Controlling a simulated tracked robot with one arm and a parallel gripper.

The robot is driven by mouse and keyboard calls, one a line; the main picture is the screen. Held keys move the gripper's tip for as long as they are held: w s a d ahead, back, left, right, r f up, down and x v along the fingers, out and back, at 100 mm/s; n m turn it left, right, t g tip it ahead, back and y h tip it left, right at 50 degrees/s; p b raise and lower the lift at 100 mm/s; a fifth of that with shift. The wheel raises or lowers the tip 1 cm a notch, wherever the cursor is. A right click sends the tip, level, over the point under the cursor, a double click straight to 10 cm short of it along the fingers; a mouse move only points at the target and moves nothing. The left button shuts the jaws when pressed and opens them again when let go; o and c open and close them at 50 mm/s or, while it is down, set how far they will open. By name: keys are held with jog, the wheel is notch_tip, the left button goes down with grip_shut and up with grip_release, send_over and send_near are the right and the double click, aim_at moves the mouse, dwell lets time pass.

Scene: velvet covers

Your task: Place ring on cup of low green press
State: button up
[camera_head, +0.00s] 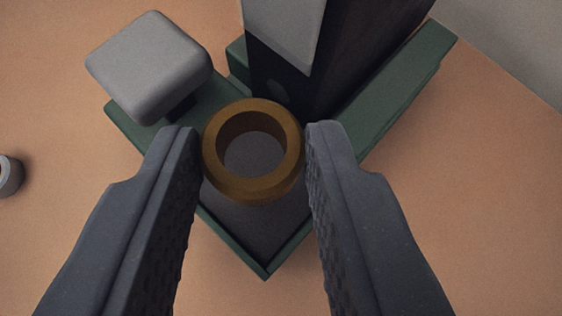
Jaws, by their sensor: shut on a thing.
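A brown-gold ring (224,180) sits between the fingertips of my gripper (253,160), which is shut on it. The ring's hole faces up toward the camera. The green press (400,108) is below and behind the ring, with a dark column and a light grey head (284,30) at the top of the picture. Through and below the ring I see a dark grey surface (255,222) of the press, near its front corner. The cup cannot be told apart from this surface. I cannot tell how high the ring is above it.
A light grey rounded block (150,65) stands at the press's left side, close to the ring. A small grey cylinder (9,176) shows at the left edge. The orange-tan surface (500,200) is clear to the right. A grey area lies at the top right.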

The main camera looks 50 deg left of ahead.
aim_at(262, 224)
notch_tip(262, 224, down, 4)
jog(key=shift+r+b, duration=0.1)
jog(key=shift+b, duration=0.7)
jog(key=shift+r, duration=0.1)
jog(key=o, duration=0.7)
jog(key=shift+c, duration=0.2)
jog(key=shift+s+d+r, duration=0.1)
jog(key=shift+d+r, duration=0.2)
jog(key=shift+r, duration=0.05)
jog(key=p+v, duration=0.2)
jog(key=v, duration=0.9)
